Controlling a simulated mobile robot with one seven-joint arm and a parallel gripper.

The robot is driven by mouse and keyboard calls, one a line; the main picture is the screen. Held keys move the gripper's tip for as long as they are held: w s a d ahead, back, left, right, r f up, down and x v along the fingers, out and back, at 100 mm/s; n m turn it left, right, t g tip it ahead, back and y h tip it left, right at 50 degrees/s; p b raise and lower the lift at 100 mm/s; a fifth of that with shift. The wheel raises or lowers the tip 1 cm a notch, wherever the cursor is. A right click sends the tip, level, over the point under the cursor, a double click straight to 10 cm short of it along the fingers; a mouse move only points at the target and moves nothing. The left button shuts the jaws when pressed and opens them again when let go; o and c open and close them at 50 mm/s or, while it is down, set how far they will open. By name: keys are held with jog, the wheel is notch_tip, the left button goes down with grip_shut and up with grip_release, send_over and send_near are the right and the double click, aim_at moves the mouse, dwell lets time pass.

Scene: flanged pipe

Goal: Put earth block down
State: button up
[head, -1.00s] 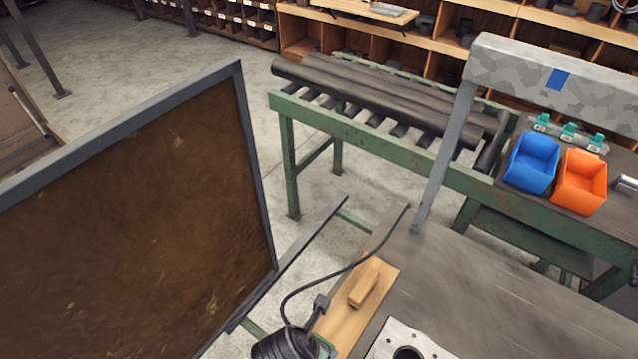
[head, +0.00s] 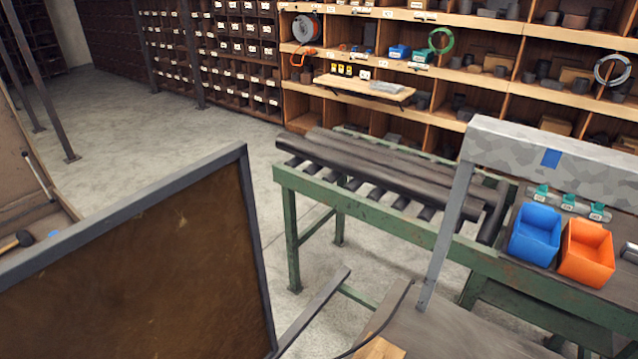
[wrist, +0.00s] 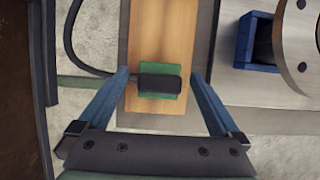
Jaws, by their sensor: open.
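The earth block (wrist: 146,94), a small green block with a black body on it, shows in the wrist view over the wooden board (wrist: 165,35). It appears to lie on the board, though contact underneath is hidden. My gripper (wrist: 161,75) is open, with one blue finger to the left of the block and the other to its right. A gap shows between the block and the right finger. A black cable (wrist: 69,35) loops at the left. In the head view only a corner of the board (head: 380,349) shows; the block and my gripper are out of view.
In the wrist view, a blue square piece (wrist: 243,45) and a grey round flange (wrist: 300,35) stand to the right. In the head view, a dark framed panel (head: 140,270) fills the lower left. A roller stand (head: 390,190) and blue (head: 535,235) and orange (head: 587,252) bins are beyond.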

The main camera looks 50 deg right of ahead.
jog(key=v, duration=1.2)
jog(key=shift+r, duration=0.2)
